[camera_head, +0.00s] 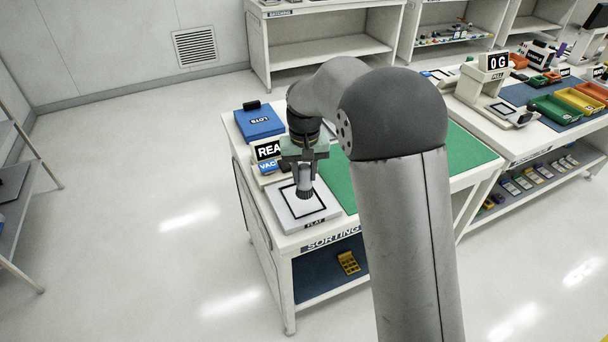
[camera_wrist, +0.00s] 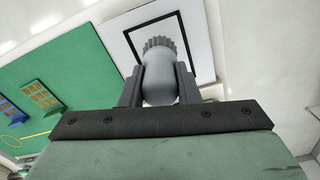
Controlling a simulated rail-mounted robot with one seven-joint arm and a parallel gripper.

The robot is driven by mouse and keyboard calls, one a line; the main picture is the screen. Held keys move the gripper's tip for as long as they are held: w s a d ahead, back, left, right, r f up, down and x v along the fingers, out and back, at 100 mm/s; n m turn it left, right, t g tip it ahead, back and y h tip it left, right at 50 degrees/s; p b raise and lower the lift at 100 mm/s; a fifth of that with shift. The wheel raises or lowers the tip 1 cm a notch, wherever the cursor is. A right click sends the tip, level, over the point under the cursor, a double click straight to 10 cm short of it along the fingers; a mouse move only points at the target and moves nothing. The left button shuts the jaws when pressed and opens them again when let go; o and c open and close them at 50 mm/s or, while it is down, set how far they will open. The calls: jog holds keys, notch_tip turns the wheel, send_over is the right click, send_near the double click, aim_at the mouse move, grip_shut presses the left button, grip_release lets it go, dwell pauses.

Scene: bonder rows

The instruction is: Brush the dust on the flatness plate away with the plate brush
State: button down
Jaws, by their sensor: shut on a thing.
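The flatness plate (camera_head: 291,213) is a pale slab with a black square outline, labelled FLAT, at the front left corner of the sorting table. It also shows in the wrist view (camera_wrist: 201,38). My gripper (camera_head: 304,170) is shut on the plate brush (camera_head: 304,182), a grey rounded body with a dark bristle end pointing down. The brush is over the plate, inside or close to the outline; I cannot tell whether the bristles touch. In the wrist view the brush (camera_wrist: 160,80) sits between both fingers. No dust can be made out on the plate; the brush and gripper hide part of it.
A small display sign (camera_head: 268,151) stands just behind the plate, and a blue LOTS box (camera_head: 260,122) behind that. Clear floor lies left of the table.

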aim_at(305, 166)
jog(key=shift+r+p, duration=0.95)
jog(key=shift+r, duration=0.85)
